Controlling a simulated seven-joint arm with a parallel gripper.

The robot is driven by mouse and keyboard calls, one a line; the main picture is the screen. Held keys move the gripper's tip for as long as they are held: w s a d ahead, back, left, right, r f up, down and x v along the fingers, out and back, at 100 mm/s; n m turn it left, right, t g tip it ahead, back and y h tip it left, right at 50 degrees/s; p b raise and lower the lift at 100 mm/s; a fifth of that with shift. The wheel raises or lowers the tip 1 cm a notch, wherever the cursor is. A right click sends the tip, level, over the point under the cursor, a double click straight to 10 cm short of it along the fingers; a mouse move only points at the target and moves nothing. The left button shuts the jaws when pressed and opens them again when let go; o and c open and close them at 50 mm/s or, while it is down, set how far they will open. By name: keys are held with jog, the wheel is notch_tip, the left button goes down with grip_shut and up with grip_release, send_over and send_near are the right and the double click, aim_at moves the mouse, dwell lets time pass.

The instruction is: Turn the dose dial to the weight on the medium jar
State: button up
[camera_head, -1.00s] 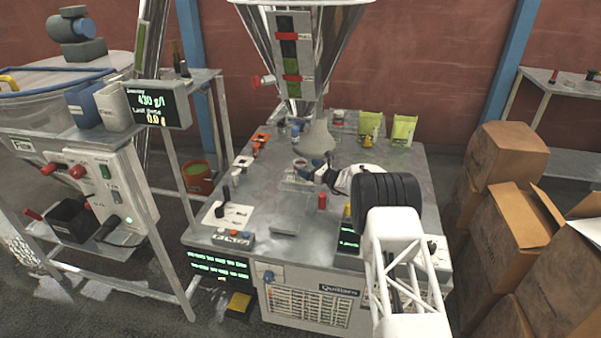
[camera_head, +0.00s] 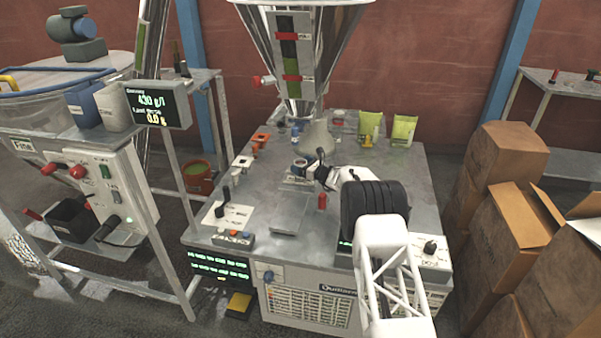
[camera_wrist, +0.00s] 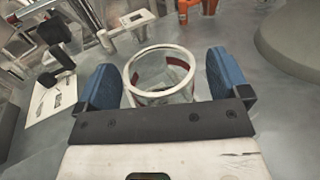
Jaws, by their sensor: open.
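A clear glass jar (camera_wrist: 160,92) with a pale rim and a red band stands between the blue fingers of my gripper (camera_wrist: 162,72) in the wrist view. The fingers are open, one on each side, with gaps to the glass. In the head view the jar (camera_head: 299,164) is small, under the filler, with my gripper (camera_head: 316,167) beside it on the right. I cannot read a weight on it or tell its size class. A black knob on a white panel (camera_head: 430,247), possibly the dose dial, is at the table's front right.
A large filler hopper (camera_head: 300,50) hangs over the steel table (camera_head: 270,205). A red cylinder (camera_head: 322,201) stands just in front of my gripper. Green-yellow pouches (camera_head: 404,129) stand behind. Cardboard boxes (camera_head: 505,190) crowd the right side. A black lever (camera_head: 226,197) stands at left.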

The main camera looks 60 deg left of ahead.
jog(key=shift+s+a, duration=0.15)
jog(key=shift+a, duration=0.3)
dwell(0.3)
jog(key=c, duration=1.1)
jog(key=shift+r, duration=0.2)
jog(key=shift+r, duration=1.2)
jog(key=shift+s+d+r, duration=0.15)
jog(key=shift+d+r, duration=0.2)
jog(key=shift+r, duration=0.1)
jog(key=shift+s+d+r, duration=0.2)
jog(key=shift+s+d, duration=0.95)
jog(key=shift+d, duration=1.15)
jog(key=shift+s+d+r, duration=0.25)
jog(key=shift+s+d, duration=0.85)
jog(key=shift+d, duration=1.15)
jog(key=shift+s+d+r, duration=0.2)
jog(key=shift+s+d, duration=0.95)
jog(key=shift+d, duration=1.15)
